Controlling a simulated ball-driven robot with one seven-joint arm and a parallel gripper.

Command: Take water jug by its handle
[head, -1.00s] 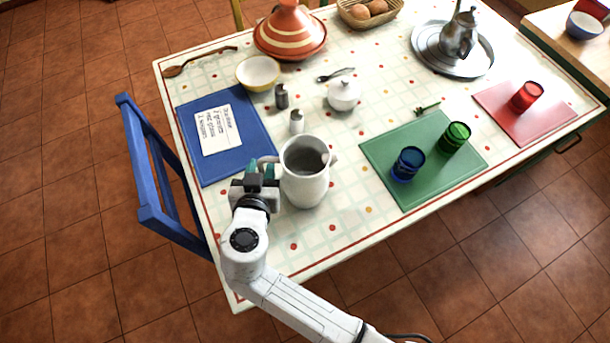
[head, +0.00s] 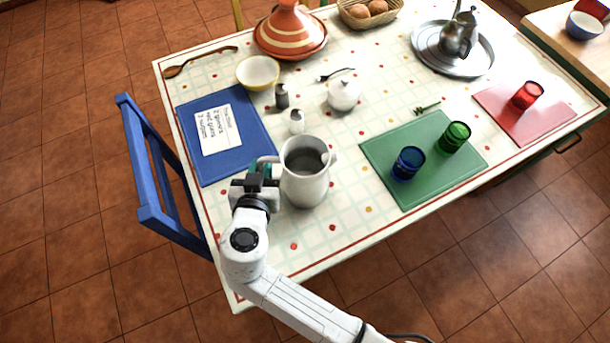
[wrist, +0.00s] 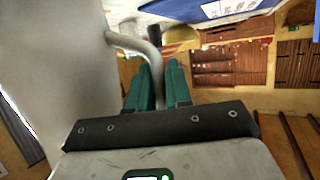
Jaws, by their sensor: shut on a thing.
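The white water jug (head: 306,179) stands upright on the table near its front left. Its handle (head: 265,160) points left, towards my gripper (head: 259,171). In the wrist view the jug's body (wrist: 55,60) fills the left side. The jug's handle (wrist: 152,52) curves out from the body and runs down between the green fingers of my gripper (wrist: 158,82). My gripper is shut on the handle. In the head view the wrist partly hides the fingers.
A blue placemat (head: 262,140) with a note lies behind my gripper. A white shaker (head: 295,122) stands close behind the jug. A green mat (head: 440,178) with a blue glass (head: 407,163) and a green glass (head: 455,136) lies to the right. A blue chair (head: 150,185) stands left.

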